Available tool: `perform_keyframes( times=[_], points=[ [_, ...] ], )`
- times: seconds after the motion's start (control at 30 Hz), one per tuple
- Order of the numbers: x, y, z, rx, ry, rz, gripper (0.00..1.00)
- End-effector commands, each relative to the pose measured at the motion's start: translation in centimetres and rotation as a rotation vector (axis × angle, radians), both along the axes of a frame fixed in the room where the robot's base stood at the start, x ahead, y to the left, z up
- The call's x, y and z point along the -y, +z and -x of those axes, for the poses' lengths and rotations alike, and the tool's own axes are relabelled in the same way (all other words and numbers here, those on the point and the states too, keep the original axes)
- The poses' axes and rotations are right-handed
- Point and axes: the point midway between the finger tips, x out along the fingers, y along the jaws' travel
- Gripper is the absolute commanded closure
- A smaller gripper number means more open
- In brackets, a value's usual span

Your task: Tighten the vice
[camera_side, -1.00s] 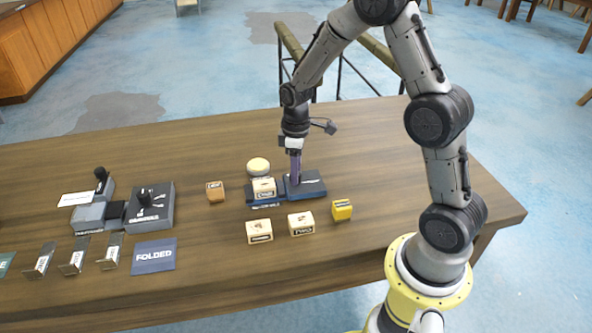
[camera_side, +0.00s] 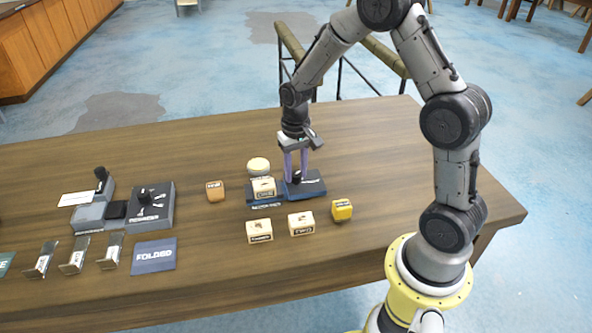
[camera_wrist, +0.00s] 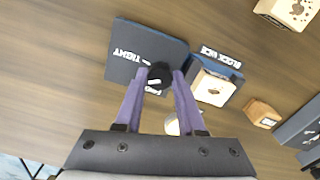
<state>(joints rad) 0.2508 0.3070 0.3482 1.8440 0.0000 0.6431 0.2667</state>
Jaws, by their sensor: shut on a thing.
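The vice is a dark blue base (camera_side: 316,188) near the table's middle, also seen in the wrist view (camera_wrist: 125,55), with a black knob (camera_wrist: 159,75) bearing a white pointer mark. A cream wooden block (camera_side: 264,187) sits on its left part; in the wrist view that block (camera_wrist: 213,88) lies by the printed words "BLOCK VICE". My gripper (camera_wrist: 160,80) points down over the base, its two purple fingers shut on opposite sides of the knob. In the side view my gripper (camera_side: 297,176) partly hides the knob.
A round cream piece (camera_side: 258,166) stands behind the wooden block. Loose blocks lie nearby: orange (camera_side: 215,191), yellow (camera_side: 342,210) and two cream ones (camera_side: 259,231) (camera_side: 301,224). A grey device with knobs (camera_side: 149,205) and a "FOLDED" mat (camera_side: 153,255) are left. The table's right is clear.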

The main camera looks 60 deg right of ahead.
Motion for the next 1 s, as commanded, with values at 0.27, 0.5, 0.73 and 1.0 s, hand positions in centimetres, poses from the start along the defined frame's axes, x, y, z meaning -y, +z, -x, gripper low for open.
perform_keyframes(
  times=[0.27, 0.5, 0.73, 1.0],
  points=[
    [-0.01, 0.17, -0.11, 0.003, -0.262, 0.001, 1.0],
    [-0.01, 0.22, -0.17, 0.005, -0.464, 0.001, 1.0],
    [-0.01, 0.19, -0.14, 0.004, -0.604, 0.001, 1.0],
    [-0.01, 0.21, -0.17, 0.004, -0.688, 0.001, 1.0]
  ],
)
